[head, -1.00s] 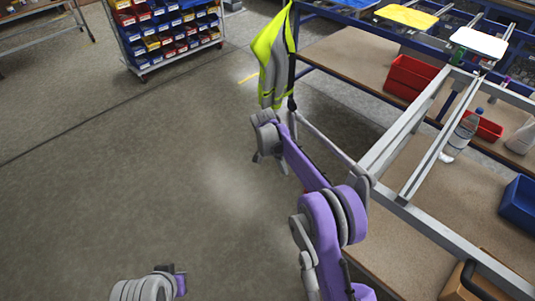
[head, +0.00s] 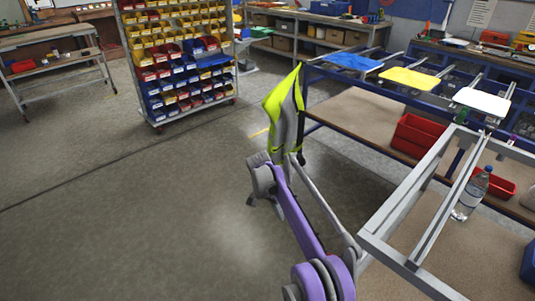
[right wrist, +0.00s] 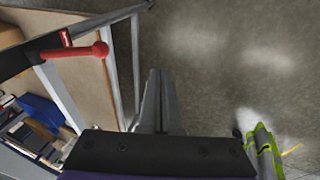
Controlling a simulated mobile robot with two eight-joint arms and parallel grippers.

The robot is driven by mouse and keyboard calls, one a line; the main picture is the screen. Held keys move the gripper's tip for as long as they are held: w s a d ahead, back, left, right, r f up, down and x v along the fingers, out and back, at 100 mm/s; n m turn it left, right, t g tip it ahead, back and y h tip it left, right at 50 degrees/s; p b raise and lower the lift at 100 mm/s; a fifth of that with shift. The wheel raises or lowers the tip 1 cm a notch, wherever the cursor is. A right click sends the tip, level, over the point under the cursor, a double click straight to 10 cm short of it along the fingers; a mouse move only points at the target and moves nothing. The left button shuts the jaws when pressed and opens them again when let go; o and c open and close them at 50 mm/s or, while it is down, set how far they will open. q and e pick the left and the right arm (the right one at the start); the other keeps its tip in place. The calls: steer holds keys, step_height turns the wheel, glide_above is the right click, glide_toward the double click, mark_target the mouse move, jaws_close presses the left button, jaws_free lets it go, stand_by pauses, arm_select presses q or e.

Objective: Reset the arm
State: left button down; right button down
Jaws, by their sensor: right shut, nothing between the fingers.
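My right arm, purple and grey, rises from the bottom of the head view over the open floor beside the table. My right gripper (head: 264,200) is at its far end, pointing down, just below the hanging high-visibility vest. In the right wrist view its two fingers (right wrist: 158,78) lie together, shut and empty, above bare floor. Three sign plates rest on rails at the back right of the head view: blue (head: 353,61), yellow (head: 411,78) and white (head: 482,101). My left gripper is out of view.
A yellow-green and grey vest (head: 284,110) hangs at the table's corner. A grey metal frame (head: 405,205) stands over the brown table, with a bottle (head: 471,194) and red bins (head: 416,136). A bin rack (head: 170,60) stands at the back. The floor at left is clear.

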steer(key=s+d+r+n+t+y+p, duration=0.1)
steer(key=s+d+r+n+p, duration=0.15)
steer(key=s+r, duration=0.55)
steer(key=s+d+r+n+t+y+p, duration=0.1)
steer(key=s+d+r+n+t, duration=0.15)
steer(key=s+r, duration=0.5)
steer(key=s+d+n+t+p, duration=0.1)
steer(key=s+n+p, duration=0.1)
steer(key=s, duration=0.9)
steer(key=s+d+n+t+y+p, duration=0.1)
steer(key=s+d+n+t+p, duration=0.1)
steer(key=s, duration=0.9)
steer(key=shift+f+n, duration=0.3)
steer(key=shift+n, duration=0.3)
steer(key=shift+s, duration=0.1)
